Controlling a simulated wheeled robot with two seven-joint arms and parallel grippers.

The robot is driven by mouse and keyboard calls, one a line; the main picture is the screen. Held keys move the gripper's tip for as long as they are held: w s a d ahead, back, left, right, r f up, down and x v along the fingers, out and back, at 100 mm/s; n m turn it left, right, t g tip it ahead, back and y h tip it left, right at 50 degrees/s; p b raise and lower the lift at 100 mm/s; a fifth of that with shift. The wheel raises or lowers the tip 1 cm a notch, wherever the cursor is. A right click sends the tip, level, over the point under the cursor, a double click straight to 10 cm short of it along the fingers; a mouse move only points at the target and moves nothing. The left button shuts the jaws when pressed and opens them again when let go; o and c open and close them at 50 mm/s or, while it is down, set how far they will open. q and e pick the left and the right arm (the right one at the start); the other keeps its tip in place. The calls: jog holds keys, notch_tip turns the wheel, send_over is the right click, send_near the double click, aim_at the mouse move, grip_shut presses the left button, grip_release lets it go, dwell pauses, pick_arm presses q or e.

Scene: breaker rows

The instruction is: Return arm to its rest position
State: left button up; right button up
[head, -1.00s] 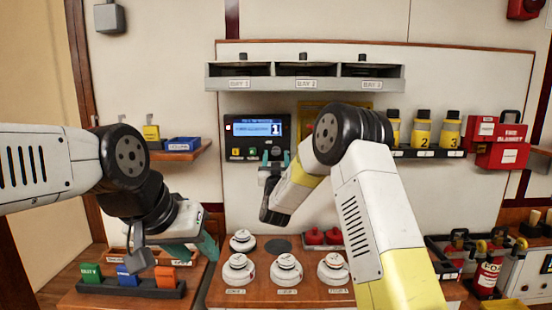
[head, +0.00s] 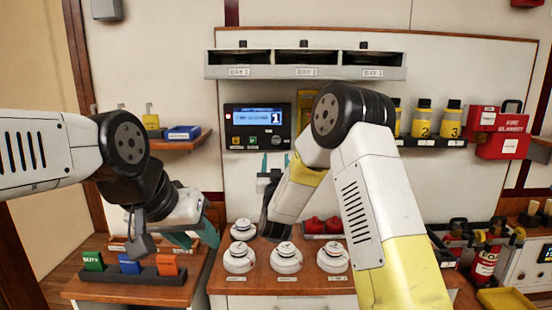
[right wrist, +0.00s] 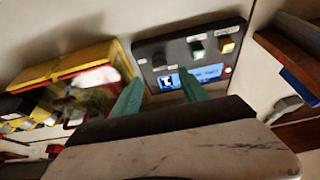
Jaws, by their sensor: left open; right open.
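My right gripper (head: 275,165) is in front of the wall below the control panel (head: 257,128), which has a lit blue screen showing "1". Its two green fingers are apart and hold nothing. In the right wrist view the open fingers (right wrist: 157,95) point toward the panel (right wrist: 190,55), which appears upside down. My left gripper (head: 195,238) hangs at the left, near the tray of coloured tags, with its green fingers partly seen and nothing visible between them.
White detectors (head: 286,258) stand on the wooden counter below my right gripper. A tray with green, blue and orange tags (head: 130,265) is at the left. A three-bay shelf (head: 305,65) is above. Yellow bottles (head: 423,118) and a red fire blanket box (head: 500,130) are at the right.

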jog(key=s+d+r+n+g+y, duration=0.2)
jog(key=s+d+r+g+y, duration=0.1)
jog(key=s+d+r+g, duration=0.35)
jog(key=s+d+f+g, duration=0.2)
jog(key=s+g, duration=0.1)
jog(key=s, duration=0.8)
jog(key=s+d+f+g, duration=0.3)
jog(key=s, duration=0.8)
jog(key=s+d+f+m+g, duration=0.1)
jog(key=s+d+f+g, duration=0.1)
jog(key=s, duration=0.9)
jog(key=shift+s+d+f+g+h, duration=0.2)
jog(key=shift+d+f+g+h, duration=0.25)
jog(key=shift+g, duration=0.4)
jog(key=shift+r, duration=0.15)
